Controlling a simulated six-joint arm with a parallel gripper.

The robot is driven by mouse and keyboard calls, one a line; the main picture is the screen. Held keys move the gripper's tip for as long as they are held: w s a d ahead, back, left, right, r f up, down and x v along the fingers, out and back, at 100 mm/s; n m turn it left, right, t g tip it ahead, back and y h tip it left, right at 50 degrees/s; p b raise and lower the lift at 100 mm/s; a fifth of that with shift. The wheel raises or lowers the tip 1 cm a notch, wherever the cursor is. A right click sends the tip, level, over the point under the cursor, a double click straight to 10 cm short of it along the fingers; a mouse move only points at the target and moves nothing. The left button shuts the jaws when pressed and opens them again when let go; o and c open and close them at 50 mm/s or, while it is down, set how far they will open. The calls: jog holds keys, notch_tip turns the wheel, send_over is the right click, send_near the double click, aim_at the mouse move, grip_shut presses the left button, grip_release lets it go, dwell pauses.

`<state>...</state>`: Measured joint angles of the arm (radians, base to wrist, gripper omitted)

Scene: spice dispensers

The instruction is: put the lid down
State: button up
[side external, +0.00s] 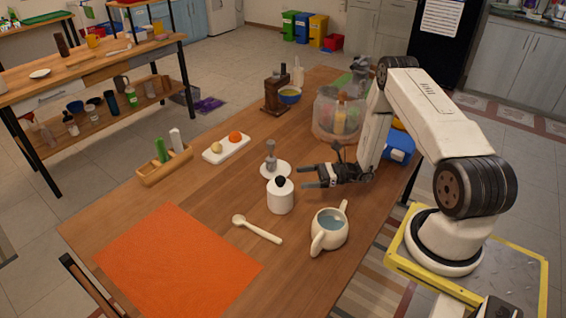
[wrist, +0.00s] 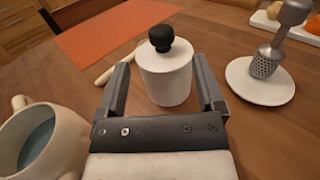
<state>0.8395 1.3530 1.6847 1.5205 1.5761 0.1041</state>
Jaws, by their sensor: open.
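A white cylindrical jar (side external: 280,198) stands upright on the wooden table, with a white lid (wrist: 164,54) on top. The lid has a round black knob (wrist: 161,37), which also shows in the side external view (side external: 280,182). My gripper (side external: 308,177) is low over the table, to the right of the jar and apart from it in that view. In the wrist view, my gripper (wrist: 164,75) is open and empty, with the jar ahead between the lines of its two fingers. Whether the lid is fully seated cannot be told.
A cream two-handled pot (side external: 329,230) with bluish liquid stands near the gripper. A white saucer (side external: 267,169) holds a grey metal tool (side external: 270,153). A pale spoon (side external: 258,230) and an orange mat (side external: 178,262) lie nearer the front. A clear container (side external: 338,114) with bottles stands behind.

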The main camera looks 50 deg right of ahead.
aim_at(280, 178)
jog(key=shift+w, duration=0.1)
jog(key=shift+x, duration=1.25)
jog(key=shift+x, duration=2.55)
grip_shut()
